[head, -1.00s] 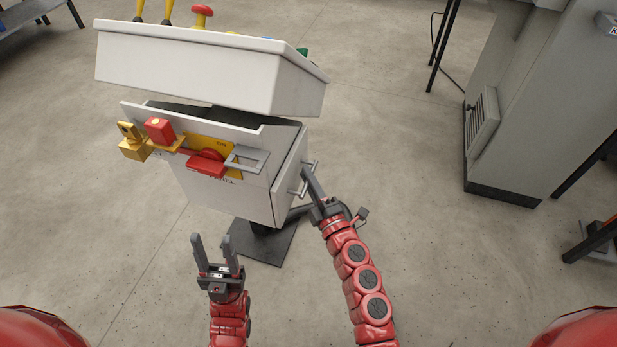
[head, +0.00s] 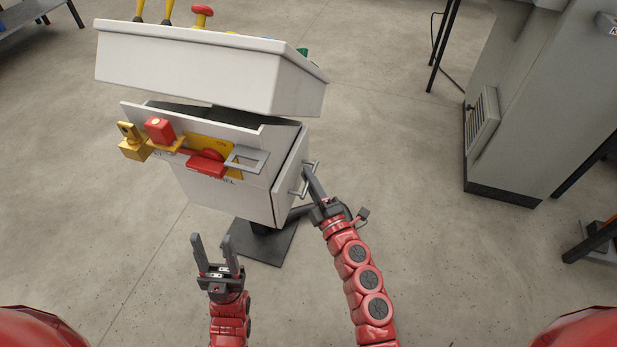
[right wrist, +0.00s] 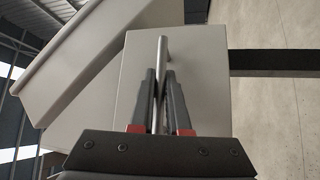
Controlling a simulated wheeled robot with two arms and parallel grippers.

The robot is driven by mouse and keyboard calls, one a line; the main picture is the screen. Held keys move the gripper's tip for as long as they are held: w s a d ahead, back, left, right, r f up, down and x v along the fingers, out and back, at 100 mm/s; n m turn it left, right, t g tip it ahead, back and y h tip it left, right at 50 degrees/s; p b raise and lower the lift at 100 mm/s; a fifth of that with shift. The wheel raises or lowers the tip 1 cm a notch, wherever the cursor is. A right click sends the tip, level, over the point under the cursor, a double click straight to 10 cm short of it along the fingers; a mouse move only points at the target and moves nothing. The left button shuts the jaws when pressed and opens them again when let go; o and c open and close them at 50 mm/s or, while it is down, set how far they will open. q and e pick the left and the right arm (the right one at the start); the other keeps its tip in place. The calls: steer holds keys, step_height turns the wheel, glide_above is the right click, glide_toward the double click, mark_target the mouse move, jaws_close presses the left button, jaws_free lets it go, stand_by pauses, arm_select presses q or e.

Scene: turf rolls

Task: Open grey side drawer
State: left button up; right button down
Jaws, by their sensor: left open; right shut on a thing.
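The grey side drawer (head: 289,176) is on the right side of the console box; its front panel also shows in the right wrist view (right wrist: 205,95). A thin metal bar handle (head: 305,178) stands out from that panel. My right gripper (head: 312,180) is at the handle. In the right wrist view its two fingers (right wrist: 161,105) are shut on the handle bar (right wrist: 161,60), one on each side. The drawer looks closed or nearly so. My left gripper (head: 216,250) is open and empty, below and in front of the console, fingers pointing up.
The console front carries a red switch lever (head: 206,167), a yellow padlock (head: 133,146) and a red block (head: 160,130). The sloped control panel (head: 210,72) overhangs above. A grey cabinet (head: 545,110) stands at the right. The floor between it and the console is clear.

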steer(key=s+d, duration=0.4)
steer(key=d, duration=0.8)
steer(key=s+d, duration=0.4)
steer(key=d, duration=0.9)
steer(key=shift+s+d, duration=0.2)
steer(key=shift+d, duration=0.1)
steer(key=c, duration=0.9)
jaws_free()
steer(key=p+v, duration=0.1)
steer(key=v, duration=1.6)
steer(key=shift+s+d, duration=0.15)
steer(key=shift+s, duration=0.05)
steer(key=shift+r, duration=0.1)
